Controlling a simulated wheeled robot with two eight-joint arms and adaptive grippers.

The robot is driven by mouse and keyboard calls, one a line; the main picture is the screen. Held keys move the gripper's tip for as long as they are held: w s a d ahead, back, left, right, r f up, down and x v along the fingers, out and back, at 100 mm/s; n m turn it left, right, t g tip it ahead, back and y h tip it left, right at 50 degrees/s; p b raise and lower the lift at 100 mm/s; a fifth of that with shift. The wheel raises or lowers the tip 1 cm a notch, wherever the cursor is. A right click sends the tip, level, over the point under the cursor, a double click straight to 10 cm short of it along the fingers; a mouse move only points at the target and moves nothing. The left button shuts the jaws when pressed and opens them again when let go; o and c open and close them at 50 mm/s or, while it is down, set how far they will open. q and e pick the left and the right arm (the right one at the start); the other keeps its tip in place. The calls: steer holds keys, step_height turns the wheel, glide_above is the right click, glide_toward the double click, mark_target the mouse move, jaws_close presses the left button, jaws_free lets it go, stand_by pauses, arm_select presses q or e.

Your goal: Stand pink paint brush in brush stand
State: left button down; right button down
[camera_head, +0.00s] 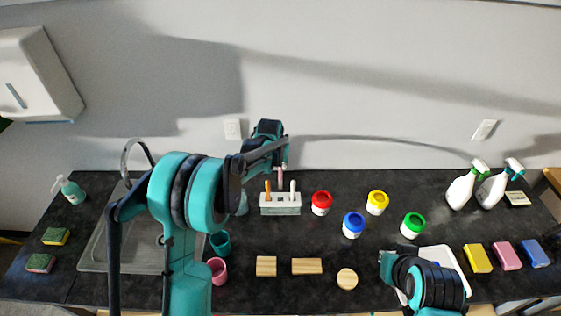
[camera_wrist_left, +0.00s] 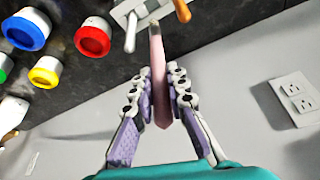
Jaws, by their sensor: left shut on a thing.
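The pink paint brush (camera_wrist_left: 158,75) is held between the fingers of my left gripper (camera_wrist_left: 157,98), its far end pointing toward the brush stand (camera_wrist_left: 142,8). In the head view my left gripper (camera_head: 281,165) is above the brush stand (camera_head: 280,209), with the pink brush (camera_head: 280,177) hanging roughly upright below it. Whether the brush touches the stand is unclear. The white stand holds an orange brush (camera_head: 267,187) on the left and a white brush (camera_head: 292,187) on the right. My right gripper (camera_head: 386,262) is low at the right; its fingers are hard to make out.
Red (camera_head: 321,203), blue (camera_head: 353,225), yellow (camera_head: 377,202) and green (camera_head: 413,225) paint pots stand right of the stand. Wooden blocks (camera_head: 307,266) lie in front. A sink (camera_head: 96,252) and cups (camera_head: 217,270) are left. A white tray (camera_head: 455,265) lies beside my right arm.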

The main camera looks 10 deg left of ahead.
mark_target(280, 184)
arm_select(q)
steer(key=shift+w+f+b, duration=0.1)
steer(key=shift+f+b, duration=0.25)
steer(key=shift+f, duration=0.45)
steer(key=shift+f+b, duration=1.15)
steer(key=shift+f, duration=0.75)
steer(key=shift+f+b, duration=2.8)
steer(key=shift+f, duration=0.7)
steer(key=c, duration=1.4)
jaws_free()
steer(key=shift+c, duration=0.2)
steer(key=shift+r, duration=0.15)
steer(key=v, duration=1.2)
